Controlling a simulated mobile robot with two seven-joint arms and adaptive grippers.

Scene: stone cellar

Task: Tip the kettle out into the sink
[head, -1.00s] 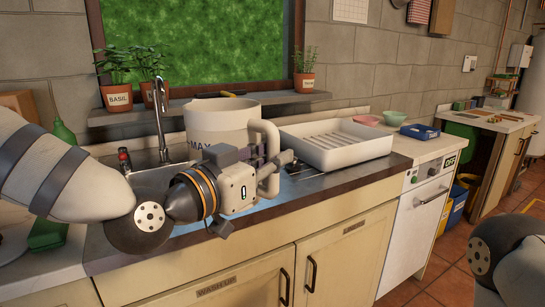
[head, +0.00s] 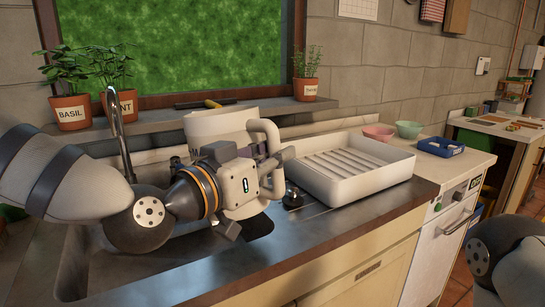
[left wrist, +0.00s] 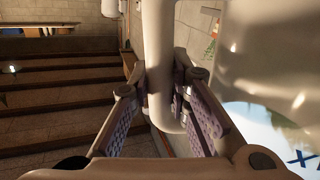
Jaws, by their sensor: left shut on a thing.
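The kettle is a large white jug (head: 210,124) with a tubular handle (head: 272,134). In the head view it is held over the sink area, looks slightly tilted, and its lower body is hidden behind my gripper. My left gripper (head: 268,172) is shut on the handle; in the left wrist view its purple-padded fingers (left wrist: 166,100) stand on both sides of the white handle (left wrist: 158,60). The sink (head: 75,262) is a dark metal basin at the lower left, partly covered by my left arm, with a tall tap (head: 118,135) behind. My right gripper is out of view.
A white ribbed drying tray (head: 350,168) stands right of the kettle. Pink (head: 378,132) and green (head: 409,129) bowls and a blue box (head: 440,147) are farther right. Potted herbs (head: 70,110) line the sill behind. The front counter strip (head: 330,222) is clear.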

